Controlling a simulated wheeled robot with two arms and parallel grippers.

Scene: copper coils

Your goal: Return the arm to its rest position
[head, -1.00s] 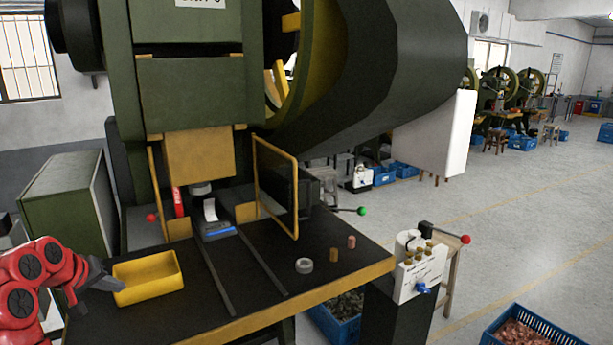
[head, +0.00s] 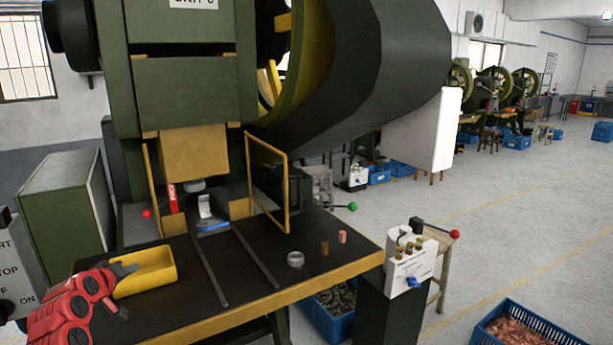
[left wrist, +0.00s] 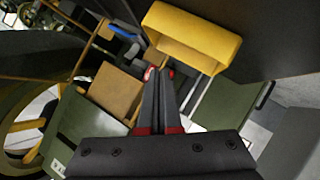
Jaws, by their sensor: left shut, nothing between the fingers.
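My left arm comes in red at the lower left of the head view. Its gripper (head: 124,270) is shut and empty, over the left end of the yellow tray (head: 150,277). In the left wrist view the two dark fingers of the gripper (left wrist: 159,72) lie close together with nothing between them. The yellow tray (left wrist: 195,35) shows just beyond the fingertips there. I cannot tell whether the fingers touch it. My right gripper is in neither view.
A green press (head: 185,95) stands behind the black worktable (head: 240,290). A control box (head: 411,262) stands at the right. Blue crates (head: 520,325) stand on the floor.

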